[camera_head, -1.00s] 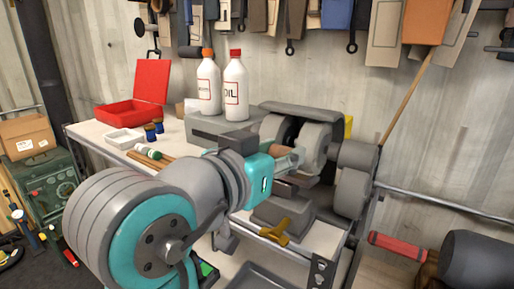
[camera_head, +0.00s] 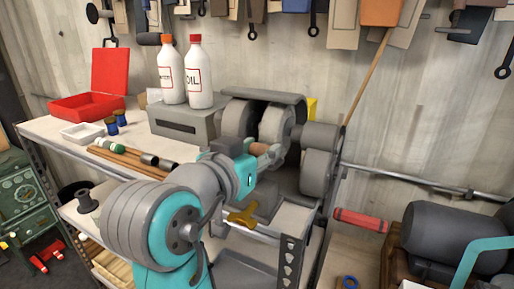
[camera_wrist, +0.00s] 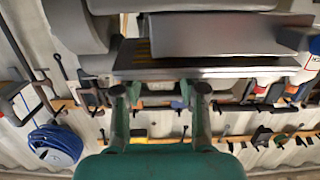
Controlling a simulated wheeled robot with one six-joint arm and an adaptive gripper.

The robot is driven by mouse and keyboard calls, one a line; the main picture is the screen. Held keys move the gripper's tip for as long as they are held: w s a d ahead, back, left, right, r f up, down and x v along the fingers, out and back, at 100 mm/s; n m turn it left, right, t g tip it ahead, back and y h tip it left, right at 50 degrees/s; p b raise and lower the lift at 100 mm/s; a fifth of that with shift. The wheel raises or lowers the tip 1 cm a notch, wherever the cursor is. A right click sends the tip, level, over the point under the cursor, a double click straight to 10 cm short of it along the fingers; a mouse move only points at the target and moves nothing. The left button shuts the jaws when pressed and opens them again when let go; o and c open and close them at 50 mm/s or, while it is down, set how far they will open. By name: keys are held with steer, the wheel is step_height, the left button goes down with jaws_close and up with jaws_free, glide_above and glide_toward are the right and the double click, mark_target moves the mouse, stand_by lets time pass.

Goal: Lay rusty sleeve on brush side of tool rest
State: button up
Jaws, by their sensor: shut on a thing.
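My gripper (camera_head: 268,157) is at the front of the bench grinder (camera_head: 275,124), close to its wheels. It is shut on the rusty sleeve (camera_head: 258,148), a short brown cylinder partly hidden by my gripper. In the wrist view the two fingers of my gripper (camera_wrist: 160,92) reach toward a flat grey metal plate (camera_wrist: 215,70), which looks like the tool rest. The sleeve cannot be made out there. I cannot tell whether the sleeve touches the rest, or which side of it is the brush side.
Two white bottles (camera_head: 185,75) stand on a grey box behind my arm. An open red case (camera_head: 90,105), a white tray (camera_head: 82,133) and small blue jars lie on the bench at left. A yellow-brown knob (camera_head: 242,217) sits below my gripper. A dark motor (camera_head: 450,235) is at right.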

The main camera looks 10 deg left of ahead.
steer(key=o, duration=1.3)
steer(key=v, duration=1.2)
